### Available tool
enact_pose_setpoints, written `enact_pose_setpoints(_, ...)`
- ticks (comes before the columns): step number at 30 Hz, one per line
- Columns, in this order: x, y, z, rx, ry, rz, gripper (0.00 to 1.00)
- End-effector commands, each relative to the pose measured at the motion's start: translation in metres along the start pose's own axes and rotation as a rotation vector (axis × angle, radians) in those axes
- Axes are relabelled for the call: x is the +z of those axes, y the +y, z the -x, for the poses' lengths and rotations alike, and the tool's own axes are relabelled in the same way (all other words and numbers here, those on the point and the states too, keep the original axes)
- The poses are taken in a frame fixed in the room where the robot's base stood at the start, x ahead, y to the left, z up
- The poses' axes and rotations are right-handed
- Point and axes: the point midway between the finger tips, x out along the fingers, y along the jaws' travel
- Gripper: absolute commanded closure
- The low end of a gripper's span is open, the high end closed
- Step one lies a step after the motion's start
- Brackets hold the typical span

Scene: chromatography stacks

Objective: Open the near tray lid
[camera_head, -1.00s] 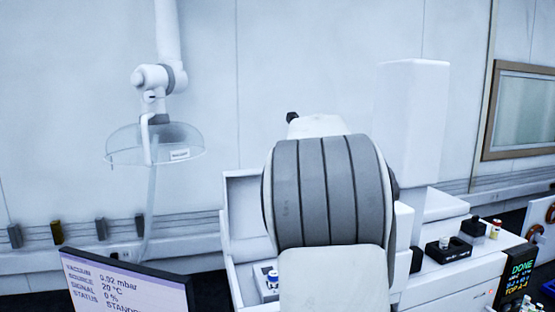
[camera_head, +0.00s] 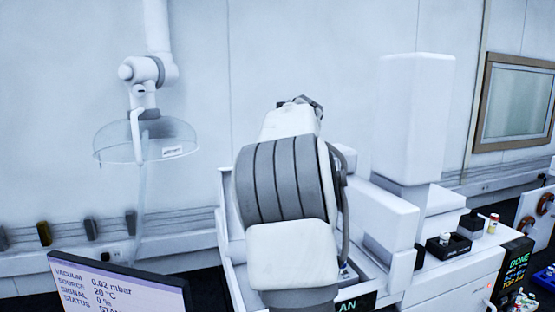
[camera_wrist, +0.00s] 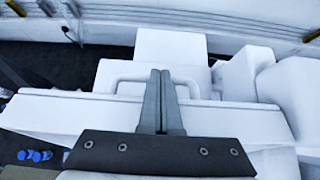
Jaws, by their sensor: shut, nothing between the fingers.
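My gripper (camera_wrist: 160,74) is shut and empty in the wrist view, its two dark fingers side by side. Behind the fingertips is a white bar handle (camera_wrist: 118,72) on a long white panel (camera_wrist: 60,108), which looks like a tray lid. The fingers overlap the handle's middle in the picture; I cannot tell whether they touch it. Several blue-capped vials (camera_wrist: 35,155) show below the panel at lower left. In the head view my arm hides the handle and my fingers. A white tray housing (camera_head: 227,215) shows beside my arm.
A tall white column (camera_head: 415,120) stands right of my arm. A black holder (camera_head: 448,246) with a vial sits on the white bench unit at right. A monitor (camera_head: 120,285) is at lower left, and a clear dome on an arm (camera_head: 145,140) hangs above it.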

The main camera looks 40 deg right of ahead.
Motion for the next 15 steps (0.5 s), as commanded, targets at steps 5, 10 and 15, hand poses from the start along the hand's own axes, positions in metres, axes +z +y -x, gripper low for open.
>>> enact_pose_setpoints(5,-0.005,0.002,-0.005,0.004,0.012,0.000,1.00)
enact_pose_setpoints(10,-0.006,0.002,-0.005,0.005,0.014,0.000,1.00)
enact_pose_setpoints(15,-0.006,0.003,0.010,0.006,0.012,0.001,1.00)
